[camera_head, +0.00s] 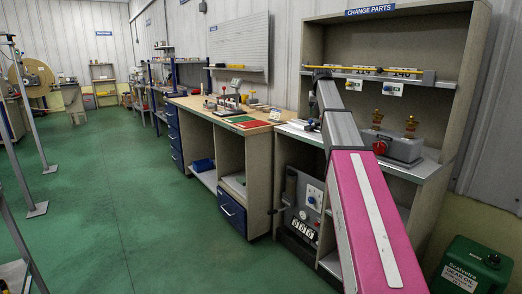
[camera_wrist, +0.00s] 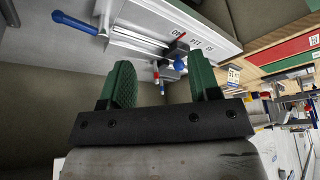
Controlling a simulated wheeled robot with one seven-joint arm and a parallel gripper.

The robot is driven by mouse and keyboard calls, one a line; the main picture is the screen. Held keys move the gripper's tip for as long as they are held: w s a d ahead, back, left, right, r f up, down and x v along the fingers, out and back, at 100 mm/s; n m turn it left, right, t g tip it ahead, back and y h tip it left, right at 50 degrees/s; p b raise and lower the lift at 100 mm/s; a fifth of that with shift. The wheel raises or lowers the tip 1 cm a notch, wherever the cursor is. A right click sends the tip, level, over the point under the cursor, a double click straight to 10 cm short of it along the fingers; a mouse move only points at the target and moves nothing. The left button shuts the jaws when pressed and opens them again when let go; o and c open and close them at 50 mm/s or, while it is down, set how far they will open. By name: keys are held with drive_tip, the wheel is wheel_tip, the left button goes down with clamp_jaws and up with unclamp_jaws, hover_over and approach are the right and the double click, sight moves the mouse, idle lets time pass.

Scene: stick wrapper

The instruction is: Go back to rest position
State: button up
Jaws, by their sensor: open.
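My gripper (camera_wrist: 160,85) is in the lower middle of the wrist view, with two green ridged fingers on a black bar. The fingers stand wide apart with nothing held between them. Beyond them is a white panel (camera_wrist: 222,18) with a blue-handled lever (camera_wrist: 75,22), a blue knob (camera_wrist: 180,68) and a small red part. The gap between the fingers and the panel cannot be told. In the head view my pink and grey arm reaches up to the cabinet (camera_head: 328,50), and its far end is small and partly hidden against the shelf.
A wooden-topped workbench (camera_head: 196,101) with blue drawers stands left of the cabinet. A grey unit with a red knob (camera_head: 379,147) sits on the cabinet's counter right of my arm. A green oil can (camera_head: 470,268) is at lower right. Green floor (camera_head: 125,215) is open at left.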

drive_tip(key=s+a+f+g, duration=0.1)
drive_tip(key=s+a+f, duration=0.1)
drive_tip(key=s+f, duration=0.6)
drive_tip(key=s+a+f+n, duration=0.1)
drive_tip(key=s+f, duration=0.2)
drive_tip(key=f, duration=0.9)
drive_tip(key=s+a+f+g, duration=0.1)
drive_tip(key=s+a+f, duration=0.1)
drive_tip(key=s+f, duration=0.65)
drive_tip(key=s+a+f+g, duration=0.2)
drive_tip(key=s+a+f, duration=0.1)
drive_tip(key=s+f, duration=1.8)
drive_tip(key=shift+n+y, duration=0.3)
drive_tip(key=shift+n, duration=0.1)
